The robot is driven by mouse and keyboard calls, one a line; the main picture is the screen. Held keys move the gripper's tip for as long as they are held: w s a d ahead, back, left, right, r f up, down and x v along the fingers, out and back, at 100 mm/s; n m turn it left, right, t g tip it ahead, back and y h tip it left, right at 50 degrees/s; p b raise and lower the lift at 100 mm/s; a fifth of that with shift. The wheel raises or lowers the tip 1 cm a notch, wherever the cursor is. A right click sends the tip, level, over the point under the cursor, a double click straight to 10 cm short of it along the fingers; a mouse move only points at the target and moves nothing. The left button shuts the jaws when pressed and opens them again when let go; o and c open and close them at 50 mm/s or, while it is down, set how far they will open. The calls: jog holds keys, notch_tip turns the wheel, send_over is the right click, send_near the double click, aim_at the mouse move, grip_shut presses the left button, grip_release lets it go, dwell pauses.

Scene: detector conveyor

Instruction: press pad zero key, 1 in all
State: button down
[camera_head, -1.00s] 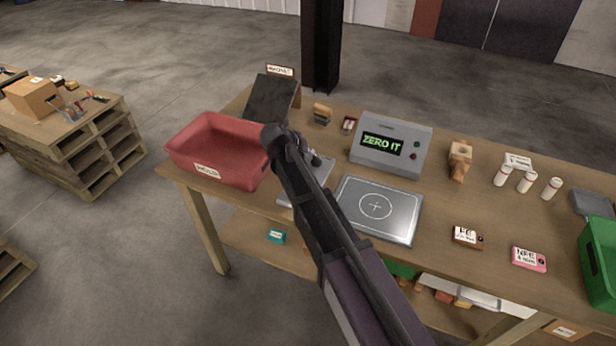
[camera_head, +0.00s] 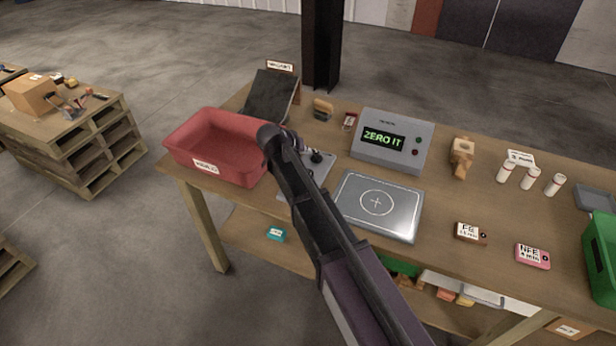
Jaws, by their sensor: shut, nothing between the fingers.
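A grey pad (camera_head: 326,170) lies on the table between the red bin and the metal plate. My arm covers much of it, and I cannot make out the zero key. My gripper (camera_head: 315,157) shows as a small dark shape over the pad's far part. It is shut and holds nothing. Its fingertips are largely hidden, so I cannot tell whether they touch a key. The grey detector box (camera_head: 402,163) stands behind the plate, its green display (camera_head: 383,139) reading "ZERO IT".
The metal plate (camera_head: 350,213) with a circle and cross is bare. A red bin (camera_head: 186,163) is left of my arm. A black sloped panel (camera_head: 270,95) stands behind. Labelled blocks (camera_head: 470,233), white cylinders (camera_head: 530,178) and a green bin (camera_head: 603,260) are at right.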

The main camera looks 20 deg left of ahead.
jog(key=shift+f+b, duration=3.1)
jog(key=shift+f, duration=0.35)
jog(key=shift+f+b, duration=0.85)
jog(key=shift+r, duration=0.2)
jog(key=shift+r+p, duration=0.7)
jog(key=shift+p, duration=0.15)
jog(key=shift+r+p, duration=2.5)
jog(key=shift+p, duration=0.05)
